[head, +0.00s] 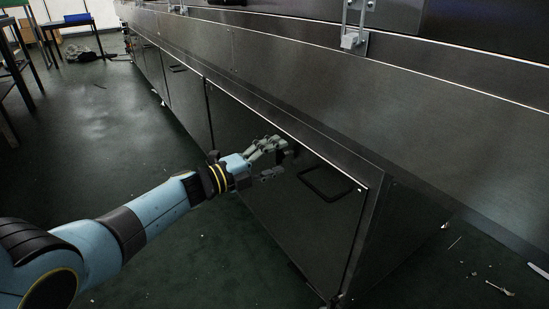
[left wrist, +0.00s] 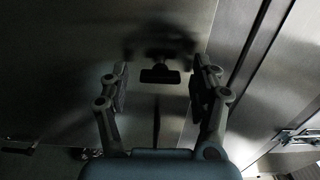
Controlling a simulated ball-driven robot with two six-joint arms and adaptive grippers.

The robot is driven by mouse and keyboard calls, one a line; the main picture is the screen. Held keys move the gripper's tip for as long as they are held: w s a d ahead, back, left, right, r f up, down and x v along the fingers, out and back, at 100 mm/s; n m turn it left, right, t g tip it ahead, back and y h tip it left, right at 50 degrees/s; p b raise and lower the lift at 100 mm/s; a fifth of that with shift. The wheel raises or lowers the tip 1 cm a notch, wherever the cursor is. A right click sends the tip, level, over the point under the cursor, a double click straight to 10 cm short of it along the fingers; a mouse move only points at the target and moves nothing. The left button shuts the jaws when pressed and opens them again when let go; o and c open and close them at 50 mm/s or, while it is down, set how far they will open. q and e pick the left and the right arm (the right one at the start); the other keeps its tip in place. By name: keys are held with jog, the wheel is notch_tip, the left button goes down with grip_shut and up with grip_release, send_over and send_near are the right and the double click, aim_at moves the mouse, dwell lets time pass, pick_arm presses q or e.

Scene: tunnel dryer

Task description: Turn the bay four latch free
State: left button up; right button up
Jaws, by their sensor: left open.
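The latch is a small black T-shaped handle (left wrist: 160,76) on a dark metal door. In the left wrist view it lies between my left gripper's two fingers (left wrist: 162,84), with a gap on each side. My left gripper (head: 280,159) is open and close in front of the door panel (head: 262,205) in the head view. There the fingers mostly hide the latch. I cannot tell whether any finger touches it. My right gripper is not in view.
A dark pull handle (head: 326,184) is on the same door, right of my left gripper. More doors run back along the dryer's side. A metal bracket (head: 353,40) is on the upper ledge. Small debris (head: 498,288) lies on the floor at right. The floor at left is mostly free.

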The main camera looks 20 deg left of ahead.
pick_arm(q)
jog(key=v, duration=1.2)
jog(key=shift+f, duration=0.1)
